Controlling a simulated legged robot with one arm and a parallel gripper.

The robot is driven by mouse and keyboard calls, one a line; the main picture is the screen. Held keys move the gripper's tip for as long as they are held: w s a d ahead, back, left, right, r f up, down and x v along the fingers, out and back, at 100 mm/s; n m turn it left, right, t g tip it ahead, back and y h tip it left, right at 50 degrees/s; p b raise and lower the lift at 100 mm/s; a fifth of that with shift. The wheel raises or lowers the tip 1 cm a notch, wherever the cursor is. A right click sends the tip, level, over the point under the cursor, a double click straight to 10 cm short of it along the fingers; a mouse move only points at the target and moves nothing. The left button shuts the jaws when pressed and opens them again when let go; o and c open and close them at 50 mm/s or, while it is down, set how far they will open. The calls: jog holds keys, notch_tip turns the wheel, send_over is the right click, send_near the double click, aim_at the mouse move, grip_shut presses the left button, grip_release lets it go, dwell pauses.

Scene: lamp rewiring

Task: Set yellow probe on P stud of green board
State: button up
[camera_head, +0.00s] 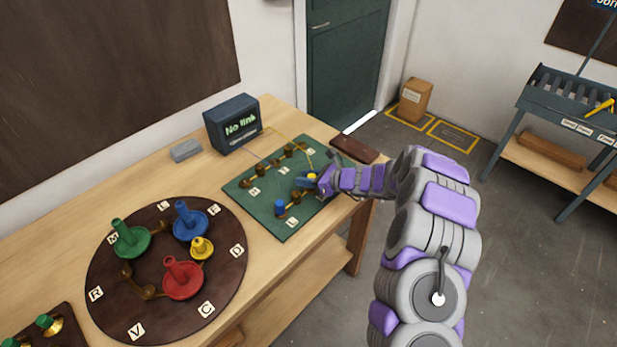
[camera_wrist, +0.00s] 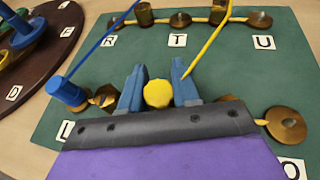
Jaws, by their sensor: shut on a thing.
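The green board (camera_head: 262,210) lies on the wooden table; it also fills much of the wrist view (camera_wrist: 255,72). My gripper (camera_head: 314,180) is over the board's right part. In the wrist view my gripper's blue fingers (camera_wrist: 157,74) are shut on the yellow probe (camera_wrist: 158,93), whose round top shows between them. Its yellow cable (camera_wrist: 212,42) runs up and back. Brass studs show on either side, one at the right (camera_wrist: 286,126). The labels R, T, U and part of O are visible. I cannot see a P label; the gripper hides part of the front row and the probe's tip.
A blue probe (camera_wrist: 66,90) stands at the board's front left stud. A dark round board (camera_head: 230,275) with coloured pegs lies at left. A "No link" monitor (camera_head: 233,125) and a grey block (camera_head: 186,150) stand behind. A brown slab (camera_head: 354,149) lies beyond the board.

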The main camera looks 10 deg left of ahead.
jog(key=shift+a, duration=0.35)
jog(key=o, duration=0.8)
jog(key=shift+a+f, duration=0.1)
jog(key=shift+a, duration=0.1)
jog(key=shift+o, duration=1.4)
jog(key=shift+d, duration=0.6)
jog(key=shift+s+d+r, duration=0.15)
jog(key=shift+d+r, duration=0.2)
jog(key=p+v, duration=0.4)
jog(key=v, duration=1.2)
jog(key=shift+s+d+f, duration=0.1)
jog(key=shift+s+d, duration=0.05)
jog(key=shift+d, duration=0.1)
jog(key=shift+d, duration=0.15)
